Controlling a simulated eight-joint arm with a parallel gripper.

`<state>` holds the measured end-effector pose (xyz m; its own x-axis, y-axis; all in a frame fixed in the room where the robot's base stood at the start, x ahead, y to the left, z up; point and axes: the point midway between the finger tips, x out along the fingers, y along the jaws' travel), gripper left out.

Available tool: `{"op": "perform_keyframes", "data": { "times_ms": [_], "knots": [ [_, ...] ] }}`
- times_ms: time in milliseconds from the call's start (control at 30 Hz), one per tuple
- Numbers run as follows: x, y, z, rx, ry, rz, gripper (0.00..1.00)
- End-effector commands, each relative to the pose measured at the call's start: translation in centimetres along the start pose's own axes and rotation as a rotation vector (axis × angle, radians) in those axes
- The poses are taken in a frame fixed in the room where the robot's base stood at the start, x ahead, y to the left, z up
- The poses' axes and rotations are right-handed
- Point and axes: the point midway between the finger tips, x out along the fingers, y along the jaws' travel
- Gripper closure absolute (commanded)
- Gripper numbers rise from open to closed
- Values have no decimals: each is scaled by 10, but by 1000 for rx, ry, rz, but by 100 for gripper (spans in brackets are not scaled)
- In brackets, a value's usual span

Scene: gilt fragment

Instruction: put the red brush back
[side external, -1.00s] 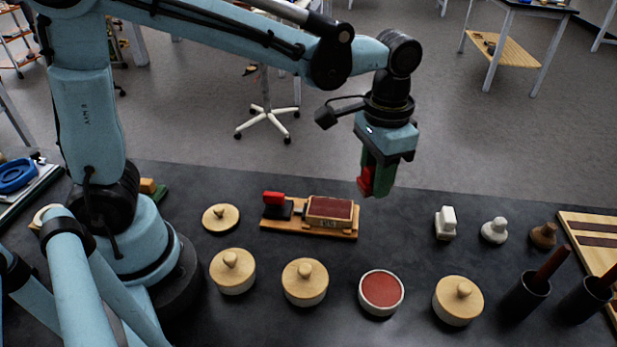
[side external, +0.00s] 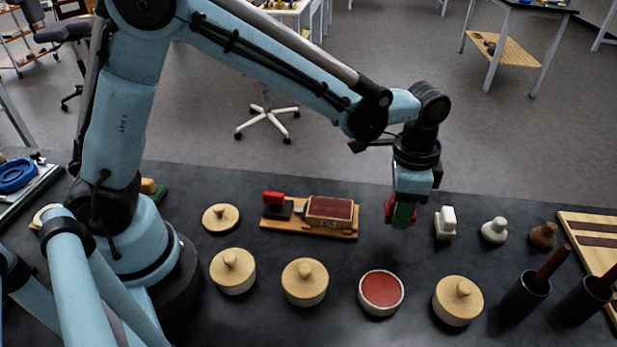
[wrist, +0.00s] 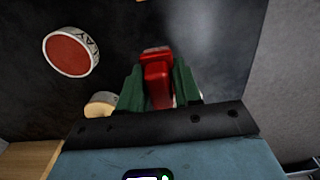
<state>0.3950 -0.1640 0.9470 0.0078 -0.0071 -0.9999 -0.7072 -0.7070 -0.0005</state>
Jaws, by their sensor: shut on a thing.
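My gripper (side external: 403,218) is upright above the dark bench, between the wooden stand (side external: 345,236) and a white stamp-like piece. It is shut on the red brush (side external: 388,210). In the wrist view the red brush (wrist: 157,75) sits between the green fingers, its red body facing the camera. Its lower end is hidden, and I cannot tell whether it touches the bench. An open jar of red paste (side external: 381,290) stands in front of my gripper; it also shows in the wrist view (wrist: 68,54).
The wooden stand holds a red-topped black piece (side external: 275,204) and a dark red block (side external: 330,208). Lidded jars (side external: 305,281) flank the open jar. A loose lid (side external: 221,218) lies left. White pieces (side external: 445,222), dark cups with sticks (side external: 525,297) and a striped board (side external: 590,228) stand right.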

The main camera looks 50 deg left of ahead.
Motion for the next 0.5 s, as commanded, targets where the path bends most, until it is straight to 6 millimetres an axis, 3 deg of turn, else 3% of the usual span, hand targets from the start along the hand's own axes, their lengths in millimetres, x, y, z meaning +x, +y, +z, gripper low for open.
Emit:
{"op": "perform_keyframes", "data": {
  "times_ms": [167,500],
  "knots": [
    [10,-17,-2,-1,0,0,100],
    [47,-18,-2,0,0,0,100]
  ]
}}
